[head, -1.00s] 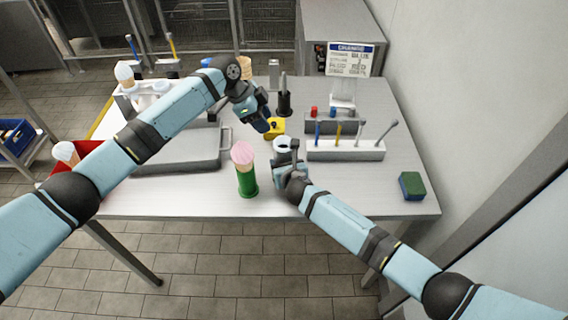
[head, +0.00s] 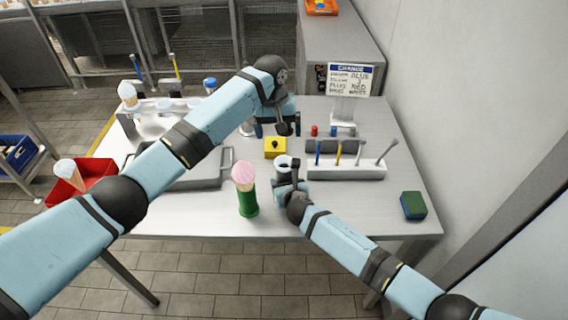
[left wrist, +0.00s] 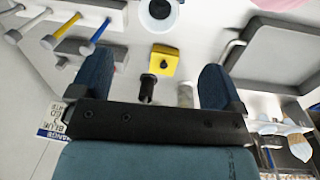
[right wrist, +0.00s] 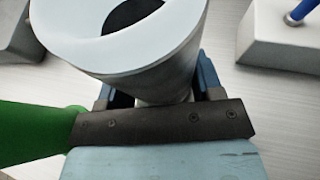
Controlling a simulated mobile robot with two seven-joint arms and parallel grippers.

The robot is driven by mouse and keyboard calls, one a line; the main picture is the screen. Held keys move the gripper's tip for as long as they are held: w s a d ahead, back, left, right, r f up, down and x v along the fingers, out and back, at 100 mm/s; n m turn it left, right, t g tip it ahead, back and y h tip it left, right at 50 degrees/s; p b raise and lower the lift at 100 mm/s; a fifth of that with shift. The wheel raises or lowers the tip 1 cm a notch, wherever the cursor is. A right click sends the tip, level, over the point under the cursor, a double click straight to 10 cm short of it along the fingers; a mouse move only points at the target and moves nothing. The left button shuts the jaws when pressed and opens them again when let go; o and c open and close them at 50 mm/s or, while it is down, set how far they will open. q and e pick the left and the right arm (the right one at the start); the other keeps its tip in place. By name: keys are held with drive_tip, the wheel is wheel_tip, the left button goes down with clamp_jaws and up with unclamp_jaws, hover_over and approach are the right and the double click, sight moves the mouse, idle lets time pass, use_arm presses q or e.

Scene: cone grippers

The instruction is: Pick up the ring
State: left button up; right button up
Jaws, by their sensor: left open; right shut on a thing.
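A grey cylinder (head: 282,173) with a pale, ring-shaped top (head: 283,161) around a dark opening stands near the table's middle. Its wide top (right wrist: 120,50) fills much of the right wrist view. I cannot tell whether this top is a separate ring. My right gripper (head: 287,185) is shut on the cylinder's body. My left gripper (head: 277,128) is open and empty above the table, behind a yellow block (head: 275,148) with a dark knob. The block (left wrist: 164,58) and a small black upright piece (left wrist: 147,88) show between its fingers in the left wrist view.
A green holder (head: 247,205) with a pink-topped cone stands left of the cylinder. A grey tray (head: 190,175) lies left. A sign (head: 350,80) stands behind.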

use_arm(q)
drive_tip(key=n, duration=0.4)
drive_tip(key=y, duration=0.1)
hover_over(284, 161)
drive_tip(key=s, duration=0.1)
wheel_tip(284, 161, down, 6)
drive_tip(key=shift+s+f, duration=0.25)
drive_tip(key=shift+f, duration=1.05)
drive_tip(key=shift+s+f, duration=0.2)
drive_tip(key=shift+f, duration=1.05)
drive_tip(key=c, duration=1)
